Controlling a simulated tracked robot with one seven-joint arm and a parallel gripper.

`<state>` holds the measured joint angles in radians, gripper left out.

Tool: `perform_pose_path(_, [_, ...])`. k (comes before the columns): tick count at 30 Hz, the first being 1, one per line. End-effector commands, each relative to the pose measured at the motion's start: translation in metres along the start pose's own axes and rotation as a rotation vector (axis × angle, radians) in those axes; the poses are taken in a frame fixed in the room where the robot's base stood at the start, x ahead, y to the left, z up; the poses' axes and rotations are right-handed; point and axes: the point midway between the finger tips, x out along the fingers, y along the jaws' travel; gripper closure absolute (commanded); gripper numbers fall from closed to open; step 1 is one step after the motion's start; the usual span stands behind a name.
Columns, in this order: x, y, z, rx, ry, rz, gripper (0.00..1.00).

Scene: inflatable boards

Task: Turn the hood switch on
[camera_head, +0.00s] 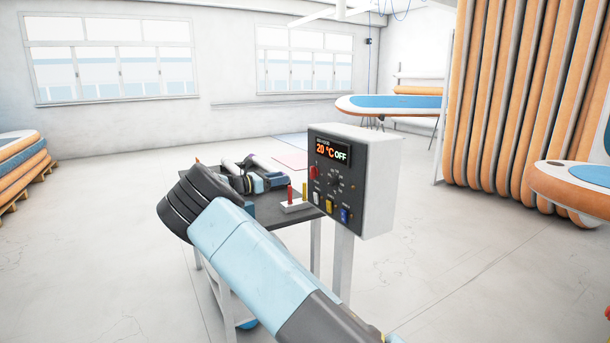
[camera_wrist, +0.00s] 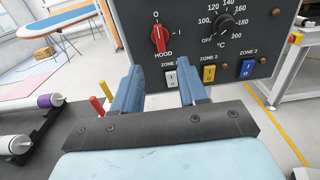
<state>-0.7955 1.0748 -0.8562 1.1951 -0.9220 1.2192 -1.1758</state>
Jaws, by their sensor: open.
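The hood switch is a red rotary knob (camera_wrist: 160,38) on the dark face of the control box, with "0" above it and "HOOD" below. Its handle stands about upright, in line with the 0. It also shows as a small red knob in the head view (camera_head: 313,172). The control box (camera_head: 378,185) has a display (camera_head: 332,151) reading 20 °C OFF. My gripper (camera_wrist: 160,76) is open and empty, its two blue fingers apart and pointing at the panel just below the switch. In the head view my arm largely hides the gripper.
White, yellow and blue zone switches (camera_wrist: 209,73) sit below the knobs, close to my fingers. A temperature dial (camera_wrist: 224,24) is right of the hood switch. A dark-topped cart (camera_head: 270,212) with tools and a red-handled item (camera_head: 291,194) stands left of the box.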

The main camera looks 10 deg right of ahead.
Motion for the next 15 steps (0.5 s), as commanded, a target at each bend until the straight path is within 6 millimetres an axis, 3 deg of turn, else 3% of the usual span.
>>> perform_pose_path(3, [0.026, -0.002, 0.0, 0.0, -0.001, -0.007, 0.57])
perform_pose_path(15, [0.097, -0.003, -0.001, 0.0, 0.0, -0.009, 0.57])
